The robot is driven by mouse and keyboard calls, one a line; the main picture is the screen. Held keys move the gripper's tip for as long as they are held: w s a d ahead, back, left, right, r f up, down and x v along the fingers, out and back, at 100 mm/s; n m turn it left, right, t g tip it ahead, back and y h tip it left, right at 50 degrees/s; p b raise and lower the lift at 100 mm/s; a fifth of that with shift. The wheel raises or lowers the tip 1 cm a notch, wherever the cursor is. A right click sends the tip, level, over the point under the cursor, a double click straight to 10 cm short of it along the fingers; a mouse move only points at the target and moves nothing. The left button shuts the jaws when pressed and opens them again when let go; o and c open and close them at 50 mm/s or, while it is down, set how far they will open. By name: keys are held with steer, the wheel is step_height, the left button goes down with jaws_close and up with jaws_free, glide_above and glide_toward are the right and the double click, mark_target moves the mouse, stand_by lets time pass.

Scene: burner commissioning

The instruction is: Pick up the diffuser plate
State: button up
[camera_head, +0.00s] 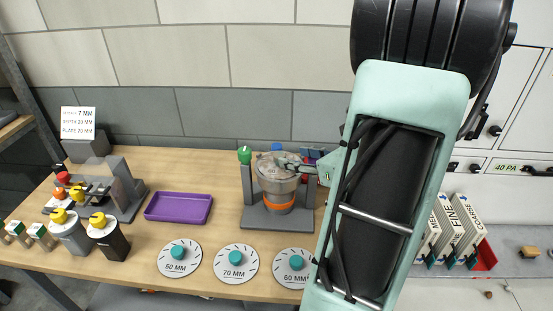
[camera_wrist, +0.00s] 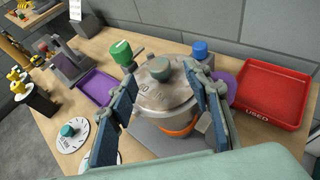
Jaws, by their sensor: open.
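A round grey plate with a teal knob (camera_wrist: 165,94) lies on top of the burner pot (camera_head: 277,201), which has an orange band. Three white discs with teal knobs lie on the table front, marked 50 MM (camera_head: 180,265), 70 MM (camera_head: 236,270) and 60 MM (camera_head: 294,273); my arm is close to the last. My gripper (camera_wrist: 166,74) is open, its blue-padded fingers either side of the plate on the pot, with nothing held. In the head view my arm hides most of the gripper.
A sign (camera_head: 78,122) reads "PLATE 70 MM". A purple tray (camera_head: 179,219) stands left of the burner stand (camera_head: 247,213), which has a green knob (camera_head: 244,155). A red tray marked USED (camera_wrist: 262,116) is at right in the wrist view. A grey fixture (camera_head: 122,190) stands at left.

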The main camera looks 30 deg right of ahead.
mark_target(280, 154)
steer(key=p+x, duration=0.1)
steer(key=x, duration=0.6)
steer(key=shift+w+a, duration=0.15)
steer(key=shift+w, duration=0.1)
jaws_close()
